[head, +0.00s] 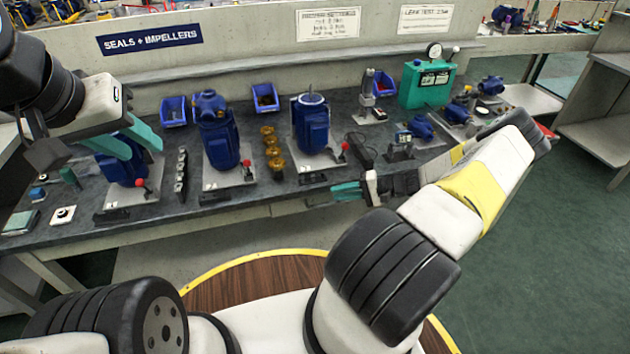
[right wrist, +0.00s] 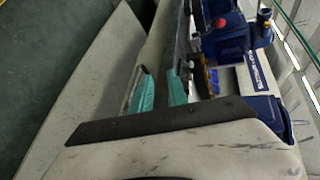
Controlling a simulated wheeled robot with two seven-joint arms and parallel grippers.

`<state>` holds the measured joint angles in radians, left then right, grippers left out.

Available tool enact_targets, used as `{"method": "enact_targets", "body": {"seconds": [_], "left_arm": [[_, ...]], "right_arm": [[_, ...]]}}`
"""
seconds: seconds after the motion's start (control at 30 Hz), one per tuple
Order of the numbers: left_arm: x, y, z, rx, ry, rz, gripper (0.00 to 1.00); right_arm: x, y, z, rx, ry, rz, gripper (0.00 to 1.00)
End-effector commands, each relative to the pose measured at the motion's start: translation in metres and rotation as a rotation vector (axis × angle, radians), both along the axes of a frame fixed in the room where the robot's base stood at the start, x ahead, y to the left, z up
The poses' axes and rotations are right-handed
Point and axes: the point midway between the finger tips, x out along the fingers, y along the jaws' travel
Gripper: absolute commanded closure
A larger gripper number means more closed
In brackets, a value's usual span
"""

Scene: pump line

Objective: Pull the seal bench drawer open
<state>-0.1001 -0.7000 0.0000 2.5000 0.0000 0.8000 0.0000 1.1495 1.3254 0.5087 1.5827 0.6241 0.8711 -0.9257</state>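The seal bench (head: 230,205) has a dark worktop and a pale front apron. A faint panel, perhaps the drawer front (head: 290,207), shows under the front edge, but I cannot make out a handle. My right gripper (head: 340,192) is at the bench's front edge. In the right wrist view its teal fingers (right wrist: 158,90) stand apart, with a pale strip of the bench front between or behind them; contact cannot be told. My left gripper (head: 138,150) is raised above the left part of the bench, its teal fingers spread and empty.
Blue pumps (head: 218,140) on pale plates, brass parts (head: 270,150), blue bins (head: 265,97) and a green gauge box (head: 428,82) stand on the worktop. Green floor (head: 520,230) is clear at the right. A shelf unit (head: 600,130) stands at far right.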

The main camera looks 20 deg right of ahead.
Motion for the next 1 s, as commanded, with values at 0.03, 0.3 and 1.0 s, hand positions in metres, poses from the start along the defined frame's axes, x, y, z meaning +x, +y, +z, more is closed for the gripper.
{"method": "enact_targets", "body": {"seconds": [0.03,0.3,1.0], "left_arm": [[0.000,0.000,0.000,0.000,0.000,0.000,0.64],[0.000,0.000,0.000,0.000,0.000,0.000,0.64],[0.000,0.000,0.000,0.000,0.000,0.000,0.64]], "right_arm": [[-0.003,-0.005,-0.020,0.053,-0.011,-0.064,0.80],[-0.006,-0.025,-0.075,0.189,-0.075,-0.287,0.80],[0.045,0.026,-0.093,0.204,-0.085,-0.317,0.80]]}}
